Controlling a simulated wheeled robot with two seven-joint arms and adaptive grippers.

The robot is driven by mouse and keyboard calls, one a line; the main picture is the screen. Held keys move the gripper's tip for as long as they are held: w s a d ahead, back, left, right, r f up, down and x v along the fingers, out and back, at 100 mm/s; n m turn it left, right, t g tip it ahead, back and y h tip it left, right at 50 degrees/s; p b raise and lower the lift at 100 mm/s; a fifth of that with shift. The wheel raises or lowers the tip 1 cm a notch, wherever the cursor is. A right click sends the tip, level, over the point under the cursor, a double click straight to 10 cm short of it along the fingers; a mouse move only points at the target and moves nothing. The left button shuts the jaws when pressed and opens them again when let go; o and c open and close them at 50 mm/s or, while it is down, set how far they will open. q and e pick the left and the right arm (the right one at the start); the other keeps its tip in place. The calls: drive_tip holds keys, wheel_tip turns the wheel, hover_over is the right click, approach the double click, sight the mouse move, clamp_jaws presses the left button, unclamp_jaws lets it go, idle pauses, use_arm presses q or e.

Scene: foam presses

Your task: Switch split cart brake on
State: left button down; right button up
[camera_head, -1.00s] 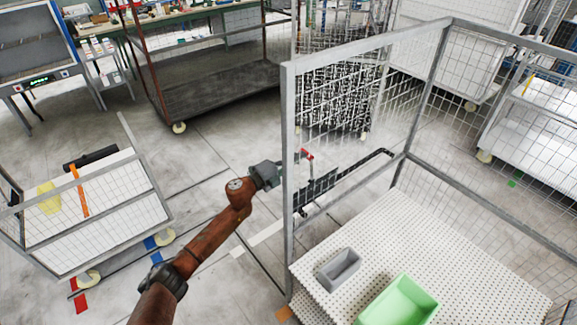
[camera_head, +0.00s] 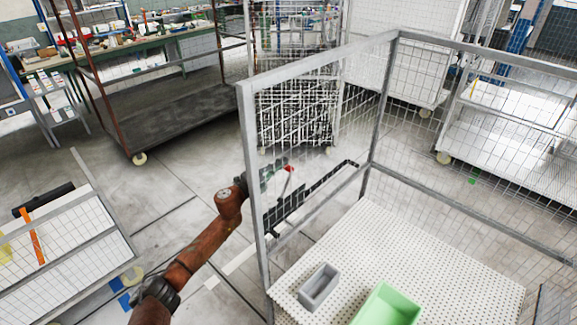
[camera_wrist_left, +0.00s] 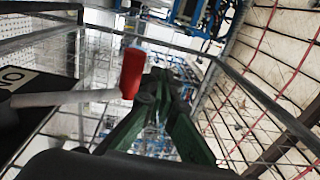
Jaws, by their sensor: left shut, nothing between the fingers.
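The cart (camera_head: 318,55) is a grey frame with mesh sides and a white perforated deck. Its brake lever has a red grip (camera_head: 288,168) and stands above a black bar (camera_head: 287,210) on the cart's left side. In the wrist view the red grip (camera_wrist_left: 131,73) ends a pale lever rod (camera_wrist_left: 65,98) beside a dark plate with a white label, partly cut off. My left gripper (camera_head: 268,172) is at the cart's left side, partly behind the post. Its green fingers (camera_wrist_left: 160,90) are shut and empty, close beside the red grip; contact cannot be told. My right gripper is out of view.
A grey bin (camera_head: 318,287) and a green bin (camera_head: 388,306) are on the cart's deck. The cart's corner post (camera_head: 250,165) stands close to my left arm. Another cart (camera_head: 70,245) is at the left. Open floor lies behind my arm.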

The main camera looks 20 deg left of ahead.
use_arm(q)
drive_tip(key=shift+w+f, duration=0.1)
drive_tip(key=shift+w, duration=0.05)
idle(0.4)
drive_tip(key=s+a+r+p, duration=0.1)
drive_tip(key=s+a+r, duration=0.2)
drive_tip(key=s+r, duration=0.5)
wheel_tip(320, 180, up, 2)
drive_tip(key=shift+s+a+r+p, duration=0.2)
drive_tip(key=shift+a+r+p, duration=0.05)
drive_tip(key=shift+a+p, duration=0.15)
